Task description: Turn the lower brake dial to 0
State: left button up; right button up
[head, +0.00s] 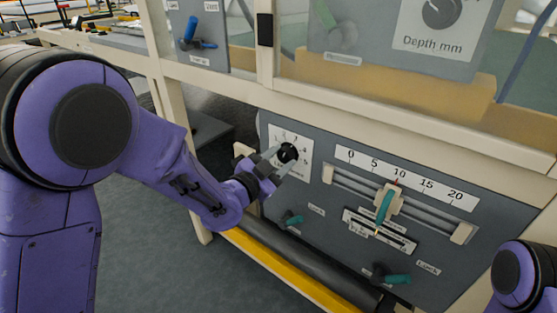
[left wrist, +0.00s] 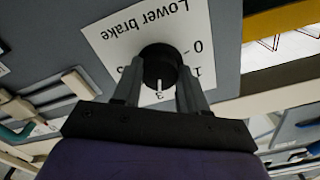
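The lower brake dial (left wrist: 160,65) is a round black knob on a white plate (left wrist: 112,38) lettered "Lower brake", upside down in the left wrist view. Its white pointer line points at the 3. The 0 and 1 are printed to the right of the knob there. In the head view the dial (head: 288,153) is on the upper left of the grey panel. My left gripper (left wrist: 160,72) has one finger on each side of the knob, with the tips against its sides. Part of the scale is hidden behind the fingers. My right gripper is out of view.
A slider with a scale from 0 to 20 (head: 406,178) is right of the dial. Teal levers (head: 293,220) and (head: 397,279) stick out lower on the panel (head: 333,245). A cream frame beam (head: 390,110) runs above, and a yellow rail (head: 285,275) runs below.

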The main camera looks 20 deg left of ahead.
pick_arm(q)
jog(key=shift+c, duration=1.3)
